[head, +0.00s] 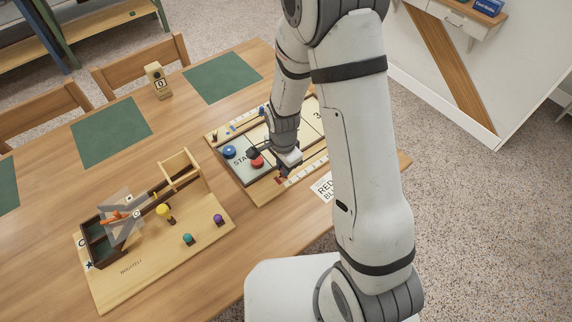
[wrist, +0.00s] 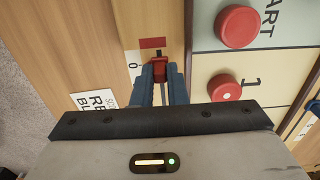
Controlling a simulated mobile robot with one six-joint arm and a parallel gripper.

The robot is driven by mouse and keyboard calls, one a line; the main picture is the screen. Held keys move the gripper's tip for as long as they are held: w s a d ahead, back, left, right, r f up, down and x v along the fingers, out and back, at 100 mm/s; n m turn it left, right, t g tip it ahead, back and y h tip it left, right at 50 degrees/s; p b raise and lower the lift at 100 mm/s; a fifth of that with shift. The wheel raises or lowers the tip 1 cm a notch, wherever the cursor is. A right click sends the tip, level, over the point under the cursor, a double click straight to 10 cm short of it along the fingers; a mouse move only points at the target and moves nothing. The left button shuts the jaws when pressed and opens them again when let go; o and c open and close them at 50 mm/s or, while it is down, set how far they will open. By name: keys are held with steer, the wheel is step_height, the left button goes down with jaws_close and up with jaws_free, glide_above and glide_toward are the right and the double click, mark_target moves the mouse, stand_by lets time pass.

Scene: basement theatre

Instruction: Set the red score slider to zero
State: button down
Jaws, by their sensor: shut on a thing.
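The red score slider (wrist: 159,70) shows in the wrist view between my fingertips, on the pale score strip along the game board's edge. My gripper (wrist: 160,76) is shut on it. A printed "0" (wrist: 134,65) lies just left of the slider, and a flat red mark (wrist: 152,43) lies just above it in the picture. My fingers hide part of the strip, so I cannot tell the slider's exact reading. In the head view my gripper (head: 284,173) is down at the near edge of the game board (head: 262,192), and the slider is mostly hidden.
Two red discs (wrist: 238,26) lie on the board close to my gripper; a blue disc (head: 229,152) is farther left. A printed card (head: 323,186) lies beside the board. A wooden contraption (head: 125,268) stands at the left. Green mats (head: 222,77) lie toward the back.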

steer(key=shift+s, duration=0.1)
steer(key=c, duration=1.6)
jaws_free()
steer(key=shift+a, duration=0.2)
steer(key=shift+c, duration=0.2)
steer(key=shift+o, duration=1)
steer(key=shift+d, duration=0.1)
step_height(320, 180, up, 8)
steer(key=shift+f, duration=0.2)
steer(key=shift+r, duration=0.1)
